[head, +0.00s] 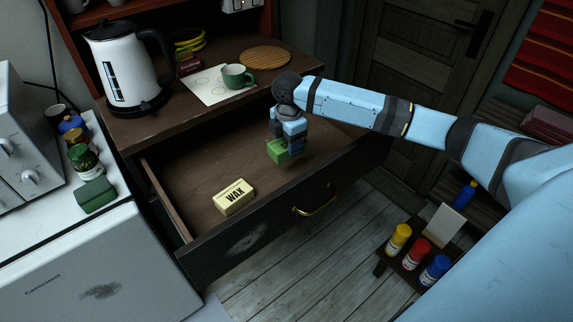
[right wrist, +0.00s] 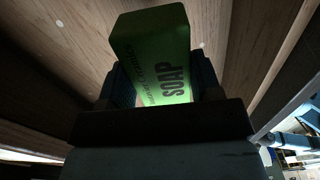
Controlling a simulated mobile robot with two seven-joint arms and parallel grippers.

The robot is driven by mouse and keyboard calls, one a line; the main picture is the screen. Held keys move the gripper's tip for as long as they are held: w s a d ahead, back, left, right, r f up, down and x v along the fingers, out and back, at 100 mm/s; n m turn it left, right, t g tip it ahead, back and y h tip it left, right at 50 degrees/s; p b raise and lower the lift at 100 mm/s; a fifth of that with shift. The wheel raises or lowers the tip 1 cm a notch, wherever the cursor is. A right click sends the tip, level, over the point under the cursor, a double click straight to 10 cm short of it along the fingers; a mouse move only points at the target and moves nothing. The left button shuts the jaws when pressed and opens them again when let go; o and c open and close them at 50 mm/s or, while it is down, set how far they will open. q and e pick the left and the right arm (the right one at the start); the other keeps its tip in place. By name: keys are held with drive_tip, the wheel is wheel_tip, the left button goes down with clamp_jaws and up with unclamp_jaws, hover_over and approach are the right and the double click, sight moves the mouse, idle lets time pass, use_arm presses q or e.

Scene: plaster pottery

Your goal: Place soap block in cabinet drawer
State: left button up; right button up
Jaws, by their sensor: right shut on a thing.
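A green soap block (head: 277,151) is held by my right gripper (head: 287,148) over the open cabinet drawer (head: 178,200). In the right wrist view the soap block (right wrist: 152,55) shows its "SOAP" label and sits between the two fingers of the right gripper (right wrist: 163,85). The drawer is pulled out, with a brass handle (head: 315,206) on its dark front. I cannot tell whether the soap touches the drawer floor. A yellow block marked "WAX" (head: 233,197) lies in the drawer near its front. My left gripper is not in view.
A green block (head: 95,195) and jars stand on the white appliance at left. Paint bottles (head: 420,252) stand low at right.

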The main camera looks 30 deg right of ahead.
sight(288, 173)
wheel_tip(288, 173, down, 9)
drive_tip(key=shift+r, duration=0.1)
idle(0.3)
drive_tip(key=o, duration=1)
wheel_tip(288, 173, up, 12)
idle(0.4)
